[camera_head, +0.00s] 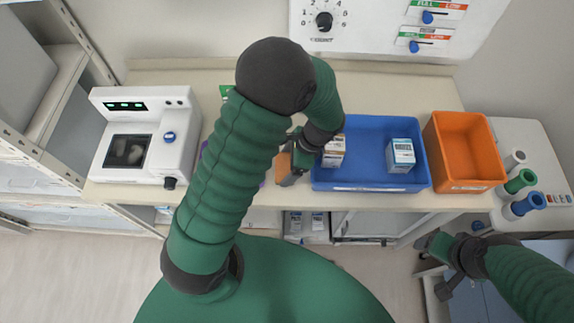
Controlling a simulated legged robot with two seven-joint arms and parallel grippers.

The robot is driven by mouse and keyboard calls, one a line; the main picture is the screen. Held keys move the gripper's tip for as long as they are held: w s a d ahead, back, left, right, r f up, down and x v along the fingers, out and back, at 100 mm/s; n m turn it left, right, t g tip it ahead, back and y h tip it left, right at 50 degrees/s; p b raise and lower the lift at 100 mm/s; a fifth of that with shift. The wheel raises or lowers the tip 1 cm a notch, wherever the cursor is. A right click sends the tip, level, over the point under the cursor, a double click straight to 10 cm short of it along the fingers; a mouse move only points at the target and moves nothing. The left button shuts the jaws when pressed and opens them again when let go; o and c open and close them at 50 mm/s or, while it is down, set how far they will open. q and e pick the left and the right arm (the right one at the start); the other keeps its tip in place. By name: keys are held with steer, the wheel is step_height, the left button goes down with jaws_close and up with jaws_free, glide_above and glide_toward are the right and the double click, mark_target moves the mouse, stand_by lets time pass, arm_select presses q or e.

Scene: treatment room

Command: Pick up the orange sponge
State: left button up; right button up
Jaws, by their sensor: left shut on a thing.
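The orange sponge (282,166) shows only in part, at the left gripper's fingers, just left of the blue tray. My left gripper (291,169) is shut on it at the counter's front part. The arm and the fingers hide much of the sponge, and I cannot tell whether it still touches the counter. My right gripper (432,267) is empty and its fingers are spread, low at the right in front of the counter.
A blue tray (366,129) holds small boxes, one (400,155) at its right. An orange bin (466,150) stands beside it. A white device (146,135) stands at left. A purple thing is partly hidden behind my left arm. Shelves lie below the counter (400,90).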

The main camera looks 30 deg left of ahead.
arm_select(q)
steer(key=r, duration=0.2)
steer(key=shift+s+d+r, duration=0.2)
steer(key=shift+s+r, duration=0.15)
steer(key=shift+r, duration=0.05)
steer(key=s+d+r+b, duration=0.1)
steer(key=s+d+b, duration=0.1)
steer(key=s+d, duration=0.6)
steer(key=s, duration=0.5)
steer(key=shift+r, duration=0.25)
